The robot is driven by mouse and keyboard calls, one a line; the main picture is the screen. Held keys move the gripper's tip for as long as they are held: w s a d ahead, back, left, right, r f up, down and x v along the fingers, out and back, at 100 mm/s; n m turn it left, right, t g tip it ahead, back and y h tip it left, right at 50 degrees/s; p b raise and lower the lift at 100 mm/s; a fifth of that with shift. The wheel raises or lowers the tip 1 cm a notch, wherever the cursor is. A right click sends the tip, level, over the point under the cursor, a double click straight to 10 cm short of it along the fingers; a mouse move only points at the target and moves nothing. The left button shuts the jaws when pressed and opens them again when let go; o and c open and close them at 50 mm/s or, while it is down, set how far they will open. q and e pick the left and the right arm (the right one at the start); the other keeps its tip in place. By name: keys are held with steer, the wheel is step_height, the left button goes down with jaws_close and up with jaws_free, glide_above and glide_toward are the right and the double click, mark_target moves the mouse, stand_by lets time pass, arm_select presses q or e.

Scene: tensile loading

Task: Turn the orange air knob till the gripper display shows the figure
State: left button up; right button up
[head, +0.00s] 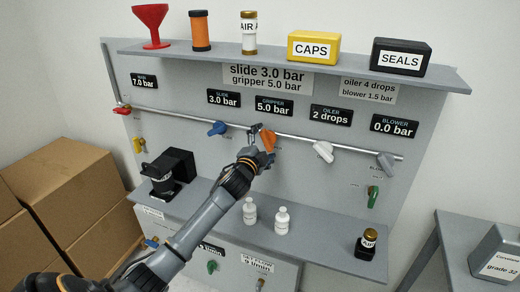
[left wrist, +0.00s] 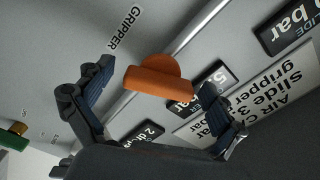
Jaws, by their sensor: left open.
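The orange air knob (head: 269,140) sits on the pipe under the gripper display (head: 274,106), which reads 5.0 bar. The sign (head: 267,78) above reads "slide 3.0 bar, gripper 5.0 bar". My left gripper (head: 259,143) is at the orange knob, its arm partly covering the panel below. In the left wrist view the orange knob (left wrist: 160,85) lies between the open fingers of the left gripper (left wrist: 156,78). One finger stands clear of the knob; the other is close to its right end, and I cannot tell whether it touches. My right gripper is out of view.
A blue knob (head: 217,128) is left of the orange one, a white knob (head: 323,151) and grey knob (head: 387,163) right. Two white bottles (head: 282,220) stand on the lower shelf, with a black device (head: 168,172) at left. Cardboard boxes (head: 70,180) are stacked at far left.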

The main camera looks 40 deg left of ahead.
arm_select(q)
steer(key=v, duration=1.1)
steer(key=shift+s, duration=0.3)
steer(key=shift+d+f, duration=0.1)
steer(key=shift+d, duration=0.1)
